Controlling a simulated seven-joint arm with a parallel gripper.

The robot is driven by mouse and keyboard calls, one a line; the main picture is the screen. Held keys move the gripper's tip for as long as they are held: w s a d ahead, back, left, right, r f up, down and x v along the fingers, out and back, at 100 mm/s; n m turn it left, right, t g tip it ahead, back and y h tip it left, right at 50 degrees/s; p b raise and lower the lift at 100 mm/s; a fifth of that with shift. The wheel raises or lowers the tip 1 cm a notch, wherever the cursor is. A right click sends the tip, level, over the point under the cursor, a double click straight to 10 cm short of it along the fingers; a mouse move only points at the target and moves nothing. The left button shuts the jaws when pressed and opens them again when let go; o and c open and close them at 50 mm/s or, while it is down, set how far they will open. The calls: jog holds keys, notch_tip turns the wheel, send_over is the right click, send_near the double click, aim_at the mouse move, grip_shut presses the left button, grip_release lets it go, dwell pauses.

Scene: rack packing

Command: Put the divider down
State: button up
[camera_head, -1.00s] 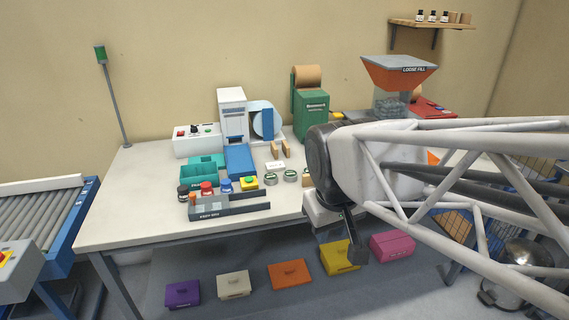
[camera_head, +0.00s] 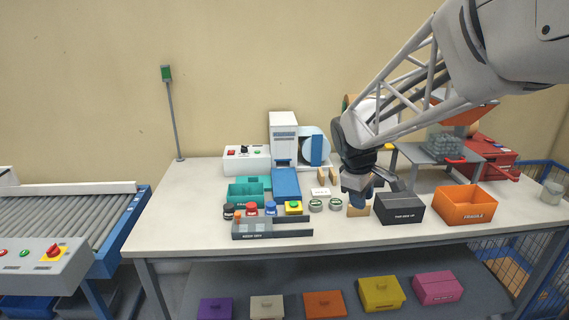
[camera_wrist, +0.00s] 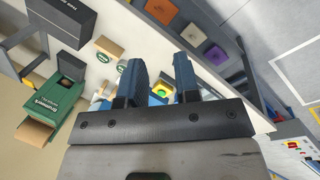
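My gripper (camera_head: 356,197) is low over the table, just behind a small tan block (camera_head: 358,211). In the wrist view its two blue fingers (camera_wrist: 160,65) stand apart, and only background shows between them. I cannot tell for sure which piece is the divider; two thin tan pieces (camera_head: 321,174) stand upright near the blue ramp. The grey KEEP DRY rack (camera_head: 290,233) lies at the table's front edge, with several small capped containers in or behind it. The tan block also shows in the wrist view (camera_wrist: 108,47), apart from the fingers.
A black box (camera_head: 399,209) and an orange FRAGILE box (camera_head: 466,205) stand right of my gripper. Two round tins (camera_head: 316,205) and a yellow box with a green button (camera_head: 293,207) are to its left. The table's left end (camera_head: 190,200) is clear.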

jog(key=w+d+f+n+h, duration=0.1)
jog(key=w+d+f+n, duration=0.15)
jog(key=w, duration=0.45)
jog(key=w+d+f+n, duration=0.1)
jog(key=w+f+n, duration=0.1)
jog(key=w+f, duration=0.35)
jog(key=n+g+h, duration=0.1)
jog(key=n, duration=0.4)
send_near(358, 216)
jog(key=shift+w+d+r, duration=0.2)
jog(key=shift+w+d, duration=0.2)
jog(key=shift+w, duration=0.25)
jog(key=shift+x, duration=1.3)
jog(key=shift+s+x, duration=0.1)
jog(key=shift+x, duration=1.2)
jog(key=shift+s+x, duration=0.15)
jog(key=shift+x, duration=1.15)
jog(key=shift+d, duration=0.15)
